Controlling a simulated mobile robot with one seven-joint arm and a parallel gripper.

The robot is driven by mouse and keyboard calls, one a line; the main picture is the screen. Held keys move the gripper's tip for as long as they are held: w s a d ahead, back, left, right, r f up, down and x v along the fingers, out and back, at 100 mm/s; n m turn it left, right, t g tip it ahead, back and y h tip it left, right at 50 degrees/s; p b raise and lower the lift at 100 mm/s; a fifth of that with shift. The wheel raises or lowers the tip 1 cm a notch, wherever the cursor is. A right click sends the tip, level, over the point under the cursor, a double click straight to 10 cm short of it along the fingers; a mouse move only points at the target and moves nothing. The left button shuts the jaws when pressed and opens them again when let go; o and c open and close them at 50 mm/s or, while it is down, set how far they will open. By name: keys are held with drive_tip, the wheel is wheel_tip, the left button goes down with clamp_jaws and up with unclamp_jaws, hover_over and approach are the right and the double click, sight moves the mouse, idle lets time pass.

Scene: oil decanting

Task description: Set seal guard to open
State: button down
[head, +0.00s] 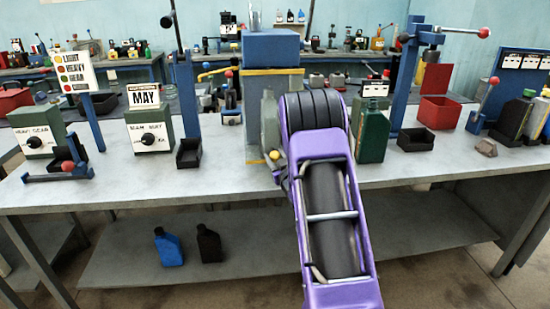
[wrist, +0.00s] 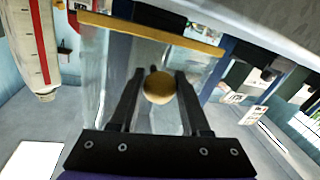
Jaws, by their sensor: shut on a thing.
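The seal guard is a clear panel with yellow edge strips, seen in the head view (head: 257,115) on the front of a blue machine (head: 271,48) at mid-table. It hangs upright there, between an upper yellow strip and a lower one near the tabletop. Its yellow ball knob (head: 274,155) shows low on the panel, beside my arm. In the wrist view the clear panel (wrist: 105,65) and a yellow strip (wrist: 150,28) lie beyond the knob (wrist: 159,88). My gripper (wrist: 161,80) has its two dark fingers closed around the knob. My arm hides part of the guard in the head view.
A dark green bottle (head: 373,135) stands close right of my arm. A MAY sign box (head: 148,120) and black tray (head: 188,153) stand left. Another black tray (head: 416,139) and a red bin (head: 440,112) are right. Bare tabletop (head: 225,180) lies in front.

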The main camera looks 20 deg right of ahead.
wheel_tip(320, 180, up, 30)
drive_tip(key=p, duration=0.7)
drive_tip(key=shift+p, duration=0.3)
drive_tip(key=c, duration=0.7)
unclamp_jaws()
drive_tip(key=o, duration=0.3)
drive_tip(key=shift+f, duration=0.2)
drive_tip(key=s, duration=0.5)
drive_tip(key=s+a+b, duration=0.1)
drive_tip(key=s, duration=1.1)
drive_tip(key=shift+s+a+b, duration=0.2)
drive_tip(key=shift+a+b, duration=0.05)
drive_tip(key=shift+b, duration=0.05)
